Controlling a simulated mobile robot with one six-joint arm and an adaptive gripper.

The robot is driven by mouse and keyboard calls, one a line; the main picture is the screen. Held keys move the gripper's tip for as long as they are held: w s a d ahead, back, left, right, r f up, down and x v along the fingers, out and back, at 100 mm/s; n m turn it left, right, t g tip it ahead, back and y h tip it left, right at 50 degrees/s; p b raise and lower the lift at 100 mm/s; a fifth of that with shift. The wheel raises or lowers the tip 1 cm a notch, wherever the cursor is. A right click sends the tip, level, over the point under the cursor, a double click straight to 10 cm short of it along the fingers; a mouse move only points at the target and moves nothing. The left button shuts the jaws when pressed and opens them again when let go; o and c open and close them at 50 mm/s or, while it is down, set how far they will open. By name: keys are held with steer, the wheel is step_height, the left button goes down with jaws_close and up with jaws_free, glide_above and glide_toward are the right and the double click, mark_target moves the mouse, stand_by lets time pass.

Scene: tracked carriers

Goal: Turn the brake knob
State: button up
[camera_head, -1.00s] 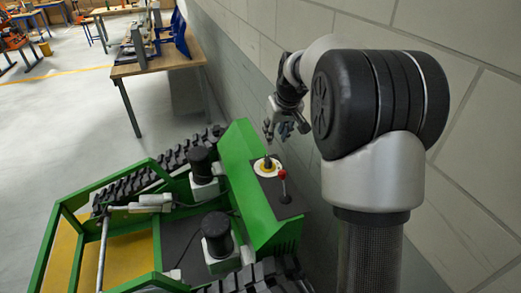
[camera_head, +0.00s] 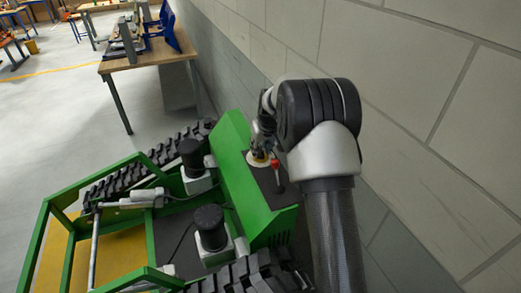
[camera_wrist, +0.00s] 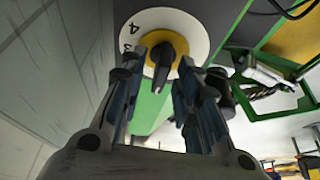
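The brake knob is a black pointer knob (camera_wrist: 166,62) on a yellow disc with a white dial (camera_wrist: 192,24) around it, marked with numerals such as 4. In the head view the dial (camera_head: 256,163) sits on the dark panel of the green carrier, and my gripper (camera_head: 260,148) partly covers the knob there. In the wrist view my gripper (camera_wrist: 160,75) is open, its fingers on both sides of the knob. Gaps show between the fingers and the knob, so I see no clear contact. How deep the fingertips reach is unclear.
A red-topped lever (camera_head: 276,170) stands on the panel close by the dial. The green tracked carrier (camera_head: 232,170) has black motors (camera_head: 210,225) and tracks. The wall (camera_head: 420,110) runs close on the right. A wooden table (camera_head: 150,62) stands behind.

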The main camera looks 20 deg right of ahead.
steer(key=shift+w+f, duration=0.1)
steer(key=shift+f, duration=0.15)
steer(key=shift+c, duration=0.6)
jaws_close()
